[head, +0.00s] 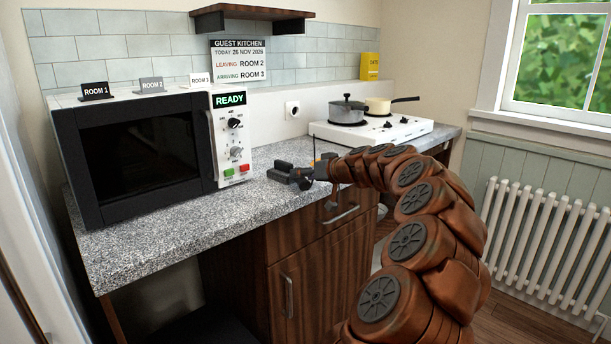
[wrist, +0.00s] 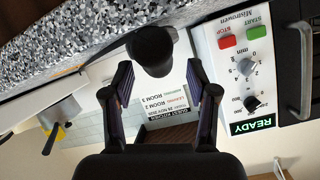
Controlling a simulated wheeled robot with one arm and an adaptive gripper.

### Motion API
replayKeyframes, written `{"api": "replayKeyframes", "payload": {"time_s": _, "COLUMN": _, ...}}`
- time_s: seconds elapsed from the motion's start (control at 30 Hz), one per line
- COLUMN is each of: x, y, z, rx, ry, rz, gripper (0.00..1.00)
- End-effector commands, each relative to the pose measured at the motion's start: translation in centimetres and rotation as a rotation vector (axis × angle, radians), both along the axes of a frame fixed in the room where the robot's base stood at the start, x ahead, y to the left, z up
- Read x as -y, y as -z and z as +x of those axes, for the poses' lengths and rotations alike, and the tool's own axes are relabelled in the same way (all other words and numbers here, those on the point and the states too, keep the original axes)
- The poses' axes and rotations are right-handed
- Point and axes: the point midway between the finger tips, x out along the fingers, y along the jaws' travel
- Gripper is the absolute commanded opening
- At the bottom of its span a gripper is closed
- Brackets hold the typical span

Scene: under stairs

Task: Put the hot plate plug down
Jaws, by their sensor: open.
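My gripper (head: 296,176) is over the front of the granite worktop in the head view, just right of the microwave. In the wrist view, which is upside down, its two fingers (wrist: 160,74) are apart. A black rounded plug (wrist: 152,50) lies just past the fingertips, against the worktop (wrist: 60,38); no clear grip on it shows. In the head view I cannot clearly tell the plug from the dark gripper parts. The white hot plate (head: 412,130) stands at the far right of the worktop, carrying a grey pot (head: 347,111) and a cream pan (head: 378,106).
The microwave (head: 140,150), its display reading READY, fills the left of the worktop. A white wall socket (head: 292,110) is behind my gripper. Room cards (head: 95,91) stand on the microwave. A yellow box (head: 370,66) is at the back. Bare worktop (head: 200,222) lies in front.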

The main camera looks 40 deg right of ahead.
Motion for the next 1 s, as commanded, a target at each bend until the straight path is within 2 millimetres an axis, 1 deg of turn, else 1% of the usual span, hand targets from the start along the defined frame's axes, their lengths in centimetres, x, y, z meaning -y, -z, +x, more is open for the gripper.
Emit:
{"api": "replayKeyframes", "payload": {"time_s": 0.23, "x": 0.1, "y": -1.8, "z": -0.2, "rx": -0.001, "ry": 0.002, "rz": -0.001, "gripper": 0.58}}
{"api": "replayKeyframes", "payload": {"time_s": 0.27, "x": 0.1, "y": -1.6, "z": -0.8, "rx": 0.002, "ry": 0.003, "rz": -0.001, "gripper": 0.58}}
{"api": "replayKeyframes", "payload": {"time_s": 0.7, "x": -0.1, "y": -4.4, "z": -8.1, "rx": 0.004, "ry": 0.003, "rz": -0.001, "gripper": 0.58}}
{"api": "replayKeyframes", "payload": {"time_s": 0.9, "x": -0.2, "y": -5.2, "z": -10.4, "rx": 0.000, "ry": 0.000, "rz": 0.000, "gripper": 0.58}}
{"api": "replayKeyframes", "payload": {"time_s": 1.0, "x": -0.3, "y": -5.4, "z": -10.9, "rx": 0.000, "ry": -0.001, "rz": 0.001, "gripper": 0.58}}
